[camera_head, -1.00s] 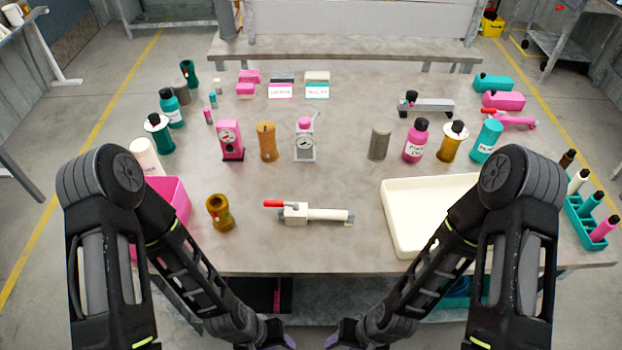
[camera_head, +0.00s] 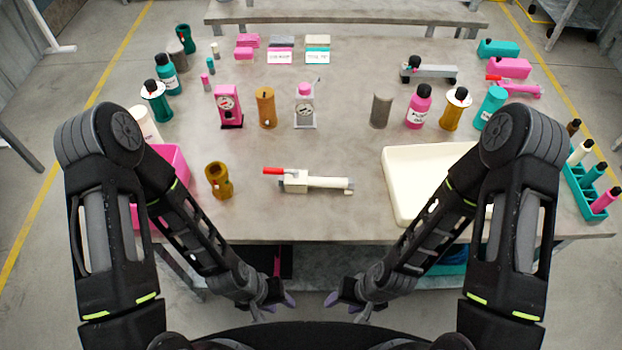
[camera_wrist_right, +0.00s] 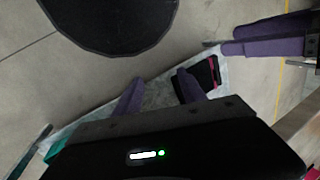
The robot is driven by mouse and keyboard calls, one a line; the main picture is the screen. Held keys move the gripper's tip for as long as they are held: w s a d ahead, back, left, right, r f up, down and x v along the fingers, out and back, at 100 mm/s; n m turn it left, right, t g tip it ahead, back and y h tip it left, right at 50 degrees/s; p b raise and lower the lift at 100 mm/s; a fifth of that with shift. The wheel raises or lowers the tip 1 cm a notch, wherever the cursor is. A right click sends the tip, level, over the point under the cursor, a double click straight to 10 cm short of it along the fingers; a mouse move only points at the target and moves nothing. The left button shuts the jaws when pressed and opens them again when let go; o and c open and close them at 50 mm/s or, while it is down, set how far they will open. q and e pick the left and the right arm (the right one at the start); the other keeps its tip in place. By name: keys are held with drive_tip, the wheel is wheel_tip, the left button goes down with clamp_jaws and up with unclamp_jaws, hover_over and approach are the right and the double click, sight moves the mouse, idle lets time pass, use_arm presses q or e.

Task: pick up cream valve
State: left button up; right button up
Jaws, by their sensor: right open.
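The cream valve (camera_head: 296,182), a cream body with a red lever and a long cream tube to its right, lies on the table near the front middle. My left gripper (camera_head: 277,303) and my right gripper (camera_head: 347,302) hang in front of the table's front edge, nearer to me than the valve and apart from it. Both have purple-tipped fingers spread apart with nothing between them. In the right wrist view my right gripper (camera_wrist_right: 158,85) is open and empty above the floor and a low shelf. My left gripper's purple fingers (camera_wrist_right: 265,36) show there too; the valve does not.
A cream tray (camera_head: 396,205) is right of the valve, partly behind my right arm. A pink bin (camera_head: 172,160) stands left, partly behind my left arm. A brown fitting (camera_head: 219,180) stands between bin and valve. Gauges, bottles and cylinders stand behind. Table around the valve is clear.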

drive_tip(key=w+d+r+n+g, duration=0.25)
drive_tip(key=w+r+n, duration=0.85)
drive_tip(key=r+n, duration=0.55)
drive_tip(key=w+r+n+t, duration=0.1)
drive_tip(key=w+r, duration=0.2)
drive_tip(key=w, duration=0.5)
drive_tip(key=w+a+r+n+t, duration=0.1)
drive_tip(key=w+r, duration=0.3)
drive_tip(key=w, duration=0.5)
drive_tip(key=shift+w+a+r+n+y, duration=0.2)
drive_tip(key=shift+w+a+n+y, duration=0.1)
drive_tip(key=shift+n, duration=0.05)
hover_over(327, 180)
drive_tip(key=d, duration=0.2)
drive_tip(key=shift+d+f, duration=0.1)
drive_tip(key=shift+f, duration=3.05)
